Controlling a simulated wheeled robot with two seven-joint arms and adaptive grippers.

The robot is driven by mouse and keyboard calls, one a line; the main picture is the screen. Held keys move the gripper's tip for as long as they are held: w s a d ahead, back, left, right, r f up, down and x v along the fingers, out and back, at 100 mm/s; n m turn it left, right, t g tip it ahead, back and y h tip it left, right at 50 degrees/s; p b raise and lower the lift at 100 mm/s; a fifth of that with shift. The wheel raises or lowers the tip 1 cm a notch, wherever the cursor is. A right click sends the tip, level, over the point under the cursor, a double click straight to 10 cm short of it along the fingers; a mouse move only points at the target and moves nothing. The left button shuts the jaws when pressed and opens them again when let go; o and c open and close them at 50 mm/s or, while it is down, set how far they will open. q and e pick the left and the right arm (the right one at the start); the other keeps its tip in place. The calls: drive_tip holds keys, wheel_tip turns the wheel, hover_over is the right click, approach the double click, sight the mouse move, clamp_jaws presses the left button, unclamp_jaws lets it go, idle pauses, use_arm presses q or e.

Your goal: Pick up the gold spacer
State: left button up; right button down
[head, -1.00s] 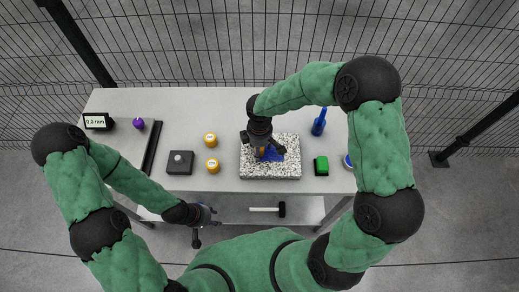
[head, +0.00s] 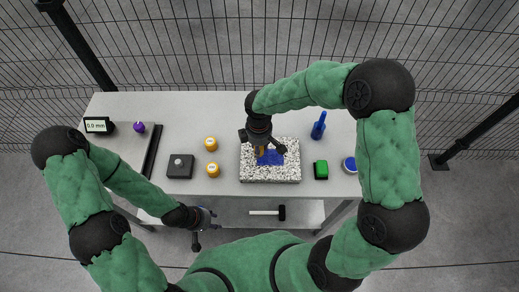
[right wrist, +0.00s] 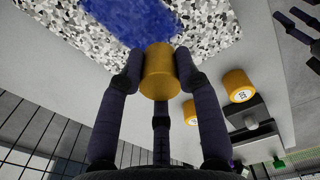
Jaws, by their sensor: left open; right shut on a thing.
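The gold spacer (right wrist: 160,72) is a plain yellow-gold cylinder between the fingertips of my right gripper (right wrist: 158,75) in the right wrist view. The gripper is shut on it. In the head view my right gripper (head: 263,148) is over the speckled granite block (head: 288,174), at its blue patch (head: 271,158). A bit of gold shows between the fingers there. I cannot tell whether the spacer touches the block. My left gripper (head: 203,223) is open and empty in front of the table's near edge.
Two more gold cylinders with white labels (head: 210,144) (head: 212,170) stand left of the block. A dark box (head: 180,166), purple knob (head: 139,127) and small display (head: 98,125) lie further left. A green block (head: 321,170) and blue bottle (head: 318,126) stand right. A hammer (head: 268,212) lies on the lower shelf.

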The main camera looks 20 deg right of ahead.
drive_tip(key=s+a+r, duration=0.7)
drive_tip(key=s+r, duration=0.2)
drive_tip(key=s, duration=0.2)
drive_tip(key=shift+s+a+p, duration=0.15)
drive_tip(key=shift+a+p, duration=0.15)
drive_tip(key=shift+p, duration=0.15)
drive_tip(key=shift+w+d+f+b, duration=0.7)
drive_tip(key=shift+w+d+f, duration=0.05)
drive_tip(key=shift+w+f, duration=0.35)
drive_tip(key=shift+w+d+f+b, duration=0.7)
drive_tip(key=shift+w+d+f, duration=0.05)
drive_tip(key=shift+w+f, duration=0.4)
drive_tip(key=shift+w+d+f+b, duration=0.7)
drive_tip(key=shift+w+d+f, duration=0.05)
drive_tip(key=shift+w+f, duration=0.35)
drive_tip(key=shift+w+d+f+b, duration=0.45)
drive_tip(key=shift+w+d+f, duration=0.1)
drive_tip(key=shift+w+f, duration=0.3)
drive_tip(key=shift+w+d+f+b, duration=0.4)
drive_tip(key=shift+w+d+f, duration=0.15)
drive_tip(key=shift+w+f, duration=0.25)
drive_tip(key=shift+w+d+f+b, duration=0.45)
drive_tip(key=shift+w+d+f, duration=0.1)
drive_tip(key=shift+w+f, duration=0.3)
drive_tip(key=shift+f, duration=0.15)
idle(0.5)
